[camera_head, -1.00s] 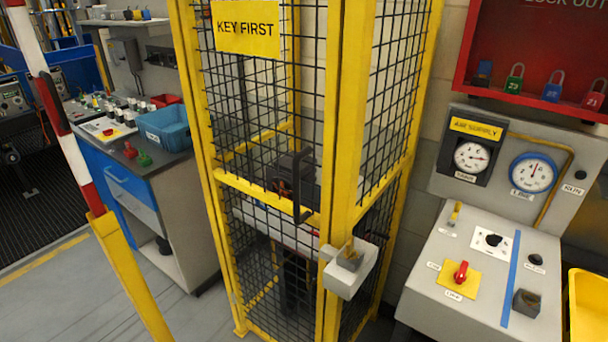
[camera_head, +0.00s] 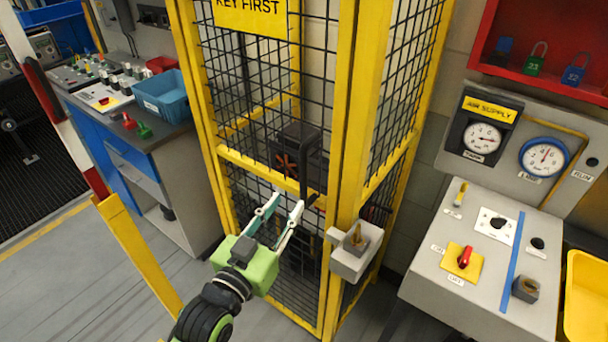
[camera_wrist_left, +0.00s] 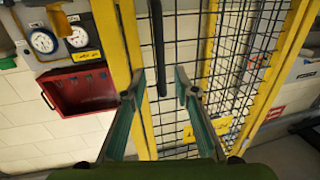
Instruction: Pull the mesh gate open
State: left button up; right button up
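The mesh gate (camera_head: 222,155) has a yellow frame and black wire mesh. It looks closed against its yellow post. Its upright black handle (camera_head: 303,172) is on the side near the post. My left gripper (camera_head: 288,200) is open and empty, in front of the gate by the handle's lower end. In the left wrist view the open fingers (camera_wrist_left: 159,82) point at the gate, and the black handle (camera_wrist_left: 158,45) appears between and beyond their tips. I see no contact with it. My right gripper is out of view.
A grey lock box (camera_head: 352,262) with a brass-coloured key part sits on the post, right of my gripper. An air supply panel (camera_head: 470,290) stands at right under a red padlock board (camera_head: 545,85). A red-white barrier and yellow post (camera_head: 140,265) stand at left.

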aim_at(302, 183)
pick_arm(q)
jog(key=p+x, duration=0.2)
jog(key=x, duration=0.7)
jog(key=shift+w+d+f, duration=0.1)
jog(key=shift+w, duration=0.25)
grip_shut()
